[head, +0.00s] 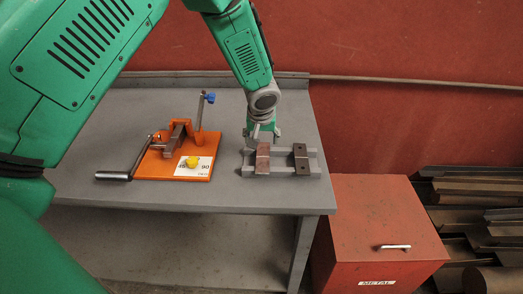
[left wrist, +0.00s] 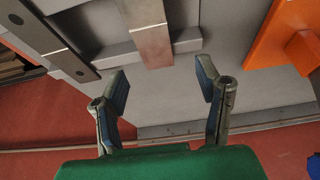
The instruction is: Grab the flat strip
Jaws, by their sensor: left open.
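A flat coppery strip (head: 263,162) lies across a grey rack (head: 282,171) on the workbench. A darker strip with holes (head: 301,160) lies across the same rack to its right. In the left wrist view the coppery strip (left wrist: 152,38) is ahead, lined up roughly between my fingertips, and the dark strip (left wrist: 48,38) is at upper left. My left gripper (left wrist: 163,88) is open with nothing between its fingers. In the head view it (head: 262,136) is at the far end of the coppery strip, partly hidden by the arm. My right gripper is not in view.
An orange bending tool (head: 205,145) with a lever and blue knob stands left of the rack, and shows at right in the wrist view. A red metal box (head: 375,225) stands right of the grey bench (head: 160,196). Metal stock (head: 485,215) is stacked at far right.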

